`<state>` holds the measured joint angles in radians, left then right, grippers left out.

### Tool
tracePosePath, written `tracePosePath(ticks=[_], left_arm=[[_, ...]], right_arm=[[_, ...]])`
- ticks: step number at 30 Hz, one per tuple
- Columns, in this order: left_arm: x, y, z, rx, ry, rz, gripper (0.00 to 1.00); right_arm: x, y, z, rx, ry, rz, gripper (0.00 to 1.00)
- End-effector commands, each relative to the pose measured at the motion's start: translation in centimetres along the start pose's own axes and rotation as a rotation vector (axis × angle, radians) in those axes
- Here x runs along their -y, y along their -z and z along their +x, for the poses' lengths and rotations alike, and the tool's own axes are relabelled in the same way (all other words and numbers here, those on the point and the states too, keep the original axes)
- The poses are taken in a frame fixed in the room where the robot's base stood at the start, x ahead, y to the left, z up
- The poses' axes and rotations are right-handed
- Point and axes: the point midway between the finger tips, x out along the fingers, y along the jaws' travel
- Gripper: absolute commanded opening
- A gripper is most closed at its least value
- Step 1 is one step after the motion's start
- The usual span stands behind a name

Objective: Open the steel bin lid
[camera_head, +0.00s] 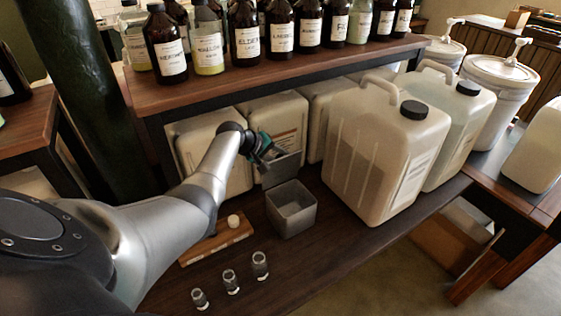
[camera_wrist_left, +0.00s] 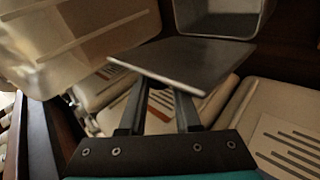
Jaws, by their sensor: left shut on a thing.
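The steel bin (camera_head: 290,222) is a small square grey box with its top uncovered, standing on the lower shelf. Its flat grey lid (camera_head: 283,168) is raised at the bin's back side, tilted up. In the left wrist view the lid (camera_wrist_left: 190,62) crosses the middle and the bin (camera_wrist_left: 215,33) shows behind it at the top. My left gripper (camera_head: 273,154) is at the lid's upper edge, shut on it. In the wrist view the left gripper's fingers (camera_wrist_left: 160,98) run to the lid, their tips partly hidden by it. My right gripper is out of view.
Large jugs (camera_head: 385,150) stand right of the bin, and several pale containers (camera_head: 210,150) stand behind it. Bottles (camera_head: 248,35) line the upper shelf.

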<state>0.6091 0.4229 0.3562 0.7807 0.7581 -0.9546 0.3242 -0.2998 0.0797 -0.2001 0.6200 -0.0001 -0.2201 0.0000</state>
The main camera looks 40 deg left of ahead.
Motion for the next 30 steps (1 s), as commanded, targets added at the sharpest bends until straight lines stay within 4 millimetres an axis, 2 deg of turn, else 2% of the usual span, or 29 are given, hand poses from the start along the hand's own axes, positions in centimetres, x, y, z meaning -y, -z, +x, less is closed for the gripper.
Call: tracePosePath(ticks=[16, 17, 18, 24, 30], left_arm=[[0.01, 0.08, 0.10, 0.014, 0.000, -0.012, 0.00], [0.01, 0.08, 0.11, 0.014, 0.000, -0.012, 0.35], [0.01, 0.07, 0.11, 0.014, 0.000, -0.012, 0.39], [0.04, 0.11, 0.09, 0.013, 0.000, -0.011, 0.62], [0.06, 0.14, 0.07, 0.013, 0.001, -0.011, 0.62]], right_arm=[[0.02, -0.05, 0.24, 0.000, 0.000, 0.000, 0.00], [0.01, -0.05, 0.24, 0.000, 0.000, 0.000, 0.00], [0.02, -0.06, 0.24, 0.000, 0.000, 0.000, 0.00], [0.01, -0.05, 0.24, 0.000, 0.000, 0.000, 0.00], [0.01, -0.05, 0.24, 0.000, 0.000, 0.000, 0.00]])
